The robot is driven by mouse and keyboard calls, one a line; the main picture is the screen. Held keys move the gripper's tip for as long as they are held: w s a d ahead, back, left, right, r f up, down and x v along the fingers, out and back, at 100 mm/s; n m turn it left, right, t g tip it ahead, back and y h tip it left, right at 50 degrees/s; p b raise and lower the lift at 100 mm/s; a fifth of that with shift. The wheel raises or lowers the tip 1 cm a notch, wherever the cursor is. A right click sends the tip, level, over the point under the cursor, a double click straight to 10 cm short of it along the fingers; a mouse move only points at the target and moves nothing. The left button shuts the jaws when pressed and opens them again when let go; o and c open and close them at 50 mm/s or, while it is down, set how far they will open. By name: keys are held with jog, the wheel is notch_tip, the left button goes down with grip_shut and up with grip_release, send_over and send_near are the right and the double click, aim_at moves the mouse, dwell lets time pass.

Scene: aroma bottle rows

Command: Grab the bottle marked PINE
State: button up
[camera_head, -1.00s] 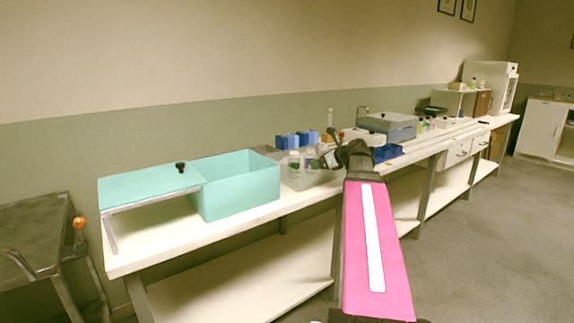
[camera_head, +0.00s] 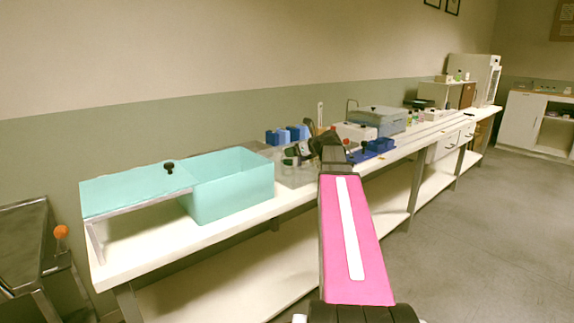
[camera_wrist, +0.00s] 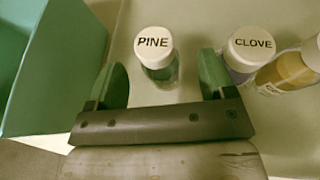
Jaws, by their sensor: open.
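The bottle marked PINE (camera_wrist: 154,46) has a white cap with black letters and a green body. It stands upright in the wrist view, between and just beyond the two fingertips of my gripper (camera_wrist: 161,80). My gripper is open, with one green finger on each side of the bottle's line and nothing held. The bottle marked CLOVE (camera_wrist: 250,46) stands to the right, close to the right finger. In the head view my gripper (camera_head: 292,155) is over the bench by the small bottles, which are mostly hidden by my arm.
Blue racks (camera_head: 287,135) stand behind the bottles.

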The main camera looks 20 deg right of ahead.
aim_at(287, 162)
jog(key=x, duration=0.5)
jog(key=shift+s+a, duration=0.15)
jog(key=shift+a, duration=0.05)
jog(key=c, duration=1.4)
